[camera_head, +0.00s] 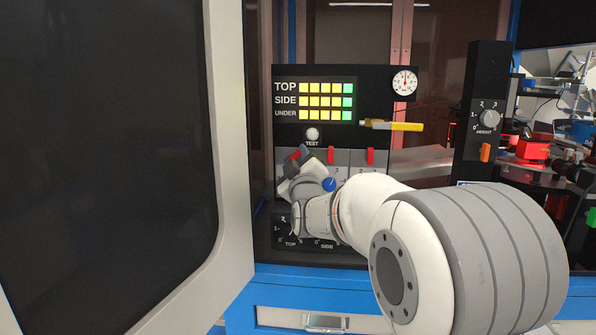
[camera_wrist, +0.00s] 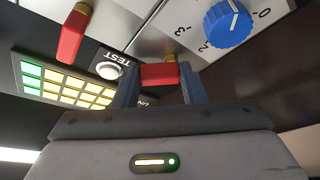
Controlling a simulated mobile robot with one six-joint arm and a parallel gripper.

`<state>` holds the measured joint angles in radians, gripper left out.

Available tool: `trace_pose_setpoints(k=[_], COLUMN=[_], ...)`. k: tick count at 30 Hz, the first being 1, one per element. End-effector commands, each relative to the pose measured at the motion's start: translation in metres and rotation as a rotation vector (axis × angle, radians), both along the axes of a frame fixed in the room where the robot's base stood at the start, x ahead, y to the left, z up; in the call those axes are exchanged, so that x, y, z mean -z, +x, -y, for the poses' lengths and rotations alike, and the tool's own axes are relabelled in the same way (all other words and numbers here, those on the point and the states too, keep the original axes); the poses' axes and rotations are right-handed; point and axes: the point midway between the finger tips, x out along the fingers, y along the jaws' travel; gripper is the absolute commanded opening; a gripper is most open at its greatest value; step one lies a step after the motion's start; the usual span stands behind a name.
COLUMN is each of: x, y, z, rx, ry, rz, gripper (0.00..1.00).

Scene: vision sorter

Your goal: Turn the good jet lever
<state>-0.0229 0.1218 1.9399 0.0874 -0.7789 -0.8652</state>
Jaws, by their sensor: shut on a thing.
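In the wrist view, my gripper (camera_wrist: 160,88) is shut on a red lever (camera_wrist: 160,74), with one finger on each side. A second red lever (camera_wrist: 72,36) stands free to its left. In the head view, my gripper (camera_head: 298,163) is at the left end of a row of red levers, partly covering the leftmost one (camera_head: 293,154). The middle lever (camera_head: 331,155) and right lever (camera_head: 370,156) hang free and look upright. I cannot read any lever label, so I cannot tell which is the good jet lever.
A white TEST button (camera_wrist: 110,69) is close beside my gripper. A blue knob (camera_wrist: 228,23) with a number scale is near the lever. A yellow-handled tool (camera_head: 393,125) sticks out at the right. A large dark door (camera_head: 105,160) fills the left.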

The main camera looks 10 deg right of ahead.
Motion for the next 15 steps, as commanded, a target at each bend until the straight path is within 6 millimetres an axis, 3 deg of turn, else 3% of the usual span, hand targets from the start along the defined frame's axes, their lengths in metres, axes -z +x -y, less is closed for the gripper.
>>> trace_pose_setpoints(k=[15], x=[-0.0049], y=[0.0011], z=[-0.0024], rx=[0.002], ry=[-0.462], rz=[-0.15], gripper=[0.15])
